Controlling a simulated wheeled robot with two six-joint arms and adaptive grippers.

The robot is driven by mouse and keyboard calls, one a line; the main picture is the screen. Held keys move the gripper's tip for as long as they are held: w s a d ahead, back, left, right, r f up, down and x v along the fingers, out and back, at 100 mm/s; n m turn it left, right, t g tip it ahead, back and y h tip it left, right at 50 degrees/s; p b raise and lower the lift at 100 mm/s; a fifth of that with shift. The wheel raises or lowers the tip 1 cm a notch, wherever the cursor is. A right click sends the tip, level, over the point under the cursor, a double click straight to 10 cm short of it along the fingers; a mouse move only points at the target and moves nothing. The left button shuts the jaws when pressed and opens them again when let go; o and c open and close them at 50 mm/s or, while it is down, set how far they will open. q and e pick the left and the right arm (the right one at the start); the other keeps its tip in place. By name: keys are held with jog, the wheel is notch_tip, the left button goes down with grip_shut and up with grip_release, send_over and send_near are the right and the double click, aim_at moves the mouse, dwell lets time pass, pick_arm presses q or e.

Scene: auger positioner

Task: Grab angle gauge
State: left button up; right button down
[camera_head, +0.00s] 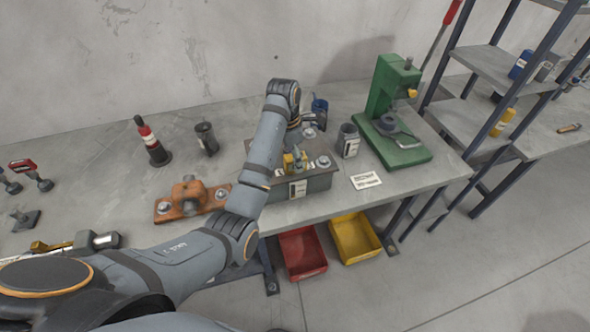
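I cannot pick out the angle gauge with certainty. A small yellow and grey piece (295,160) sits on top of a grey box-shaped fixture (315,182) with a white label, near the bench's front edge. My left arm reaches up from the lower left across the bench, partly covering the fixture. My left gripper (308,122) is over the back part of the fixture, behind the yellow piece and apart from it in the picture. Its fingers are small and partly hidden by the wrist, so their opening is unclear. My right gripper is out of view.
A green press (388,110) and a grey canister (348,141) stand right of the fixture. An orange clamp block (188,198), a dark cup (206,138) and a red-black bottle (151,141) stand left. Red (302,252) and yellow bins (354,238) sit below the bench.

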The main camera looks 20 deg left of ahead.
pick_arm(q)
jog(key=shift+w+d+f, duration=0.1)
jog(key=shift+w+f, duration=0.1)
jog(key=shift+f, duration=0.4)
jog(key=shift+s+r, duration=0.1)
jog(key=shift+s, duration=0.05)
jog(key=c, duration=0.4)
grip_shut()
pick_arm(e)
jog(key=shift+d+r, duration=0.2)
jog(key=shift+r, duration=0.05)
